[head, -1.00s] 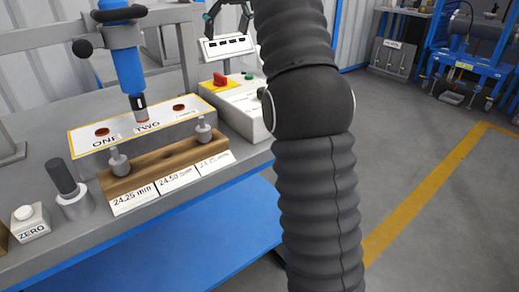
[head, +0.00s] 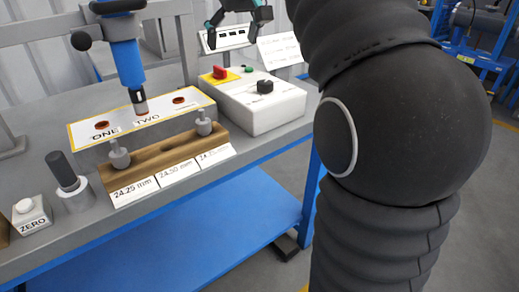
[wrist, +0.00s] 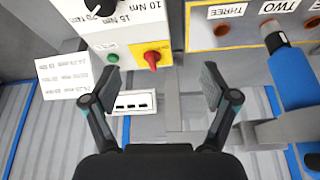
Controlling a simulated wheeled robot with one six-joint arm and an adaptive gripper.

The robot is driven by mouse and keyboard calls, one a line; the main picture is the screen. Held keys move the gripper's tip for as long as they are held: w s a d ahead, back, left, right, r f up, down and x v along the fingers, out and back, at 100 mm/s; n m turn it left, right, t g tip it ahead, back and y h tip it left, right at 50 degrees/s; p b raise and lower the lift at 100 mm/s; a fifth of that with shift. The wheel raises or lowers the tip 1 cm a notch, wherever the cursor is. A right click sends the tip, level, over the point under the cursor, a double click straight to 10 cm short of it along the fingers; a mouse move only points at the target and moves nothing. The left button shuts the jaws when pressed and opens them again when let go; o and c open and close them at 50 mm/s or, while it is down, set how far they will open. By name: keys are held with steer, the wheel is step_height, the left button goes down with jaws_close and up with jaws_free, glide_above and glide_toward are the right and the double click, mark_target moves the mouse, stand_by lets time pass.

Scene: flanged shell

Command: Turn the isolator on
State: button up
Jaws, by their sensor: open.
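The isolator is a red rotary handle (head: 220,72) on a yellow plate, on top of a white control box (head: 262,104) at the back of the bench. In the wrist view the red handle (wrist: 152,58) stands near the top middle, on its yellow plate (wrist: 150,48). My gripper (wrist: 160,88) is open and empty. Its two fingers stand apart on either side of the handle's line, and the handle is beyond them, not touched. In the head view my gripper (head: 238,22) shows at the top, above and behind the box.
A green button (head: 248,69) and a black knob (head: 264,87) share the box. A blue tool (head: 126,62) stands over a plate marked ONE and TWO. A wooden rack (head: 165,155) with pins is in front. A white display (wrist: 133,102) lies between my fingers.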

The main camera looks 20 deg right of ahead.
steer(key=s+f+m, duration=0.1)
steer(key=s+f, duration=1.5)
steer(key=s, duration=0.2)
steer(key=shift+s+a+f+m+t+h+b, duration=0.15)
steer(key=shift+s+a+m+t+h+b, duration=0.15)
steer(key=shift+a+t+h, duration=0.1)
steer(key=s+f, duration=0.8)
steer(key=f, duration=0.2)
steer(key=shift+f+m, duration=0.3)
